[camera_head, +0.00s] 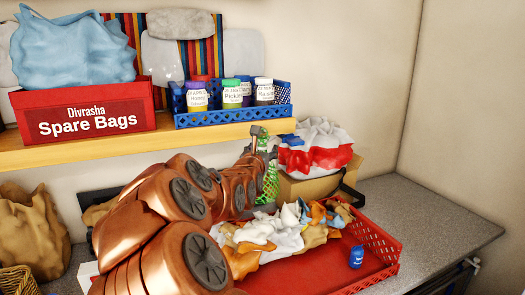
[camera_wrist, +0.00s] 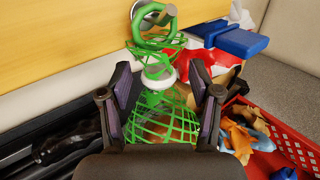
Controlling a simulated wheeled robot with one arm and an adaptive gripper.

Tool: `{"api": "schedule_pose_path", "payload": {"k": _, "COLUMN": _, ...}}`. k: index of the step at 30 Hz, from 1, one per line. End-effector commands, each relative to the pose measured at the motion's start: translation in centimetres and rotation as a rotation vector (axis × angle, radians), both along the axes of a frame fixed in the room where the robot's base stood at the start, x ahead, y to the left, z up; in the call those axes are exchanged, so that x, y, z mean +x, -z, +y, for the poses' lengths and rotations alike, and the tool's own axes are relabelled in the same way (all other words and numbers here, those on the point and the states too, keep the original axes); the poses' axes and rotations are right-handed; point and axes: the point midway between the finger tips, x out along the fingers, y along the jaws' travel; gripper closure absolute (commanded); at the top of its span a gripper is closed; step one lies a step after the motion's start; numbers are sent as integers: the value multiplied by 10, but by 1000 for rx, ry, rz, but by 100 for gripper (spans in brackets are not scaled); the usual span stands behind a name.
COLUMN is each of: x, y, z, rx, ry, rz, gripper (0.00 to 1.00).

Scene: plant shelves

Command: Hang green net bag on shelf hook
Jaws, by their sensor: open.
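The green net bag (camera_wrist: 165,125) hangs below the shelf edge in the wrist view, with a white band at its neck. Its green ring (camera_wrist: 136,27) is at the metal shelf hook (camera_wrist: 165,16), and the hook's end shows inside the ring. My gripper (camera_wrist: 160,84) is open, with one dark finger on each side of the bag's neck and a visible gap on both sides. In the head view, part of the net bag (camera_head: 271,183) shows beside my gripper, under the hook (camera_head: 258,131). My arm hides the rest of it.
The wooden shelf (camera_head: 130,146) holds a red Spare Bags box (camera_head: 85,108) and a blue basket (camera_head: 230,118) of jars. Below, a red tray (camera_head: 330,266) holds crumpled bags and a small blue item (camera_head: 356,257). A cardboard box (camera_head: 312,187) with bags stands behind.

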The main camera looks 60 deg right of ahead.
Motion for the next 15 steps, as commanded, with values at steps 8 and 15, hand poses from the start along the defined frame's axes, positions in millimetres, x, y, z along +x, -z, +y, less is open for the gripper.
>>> {"api": "schedule_pose_path", "payload": {"k": 8, "x": -2, "y": 0, "z": 5, "rx": 0, "ry": -1, "rz": 0, "gripper": 37}}
{"api": "schedule_pose_path", "payload": {"k": 15, "x": -11, "y": 0, "z": 31, "rx": 0, "ry": -2, "rz": 0, "gripper": 37}}
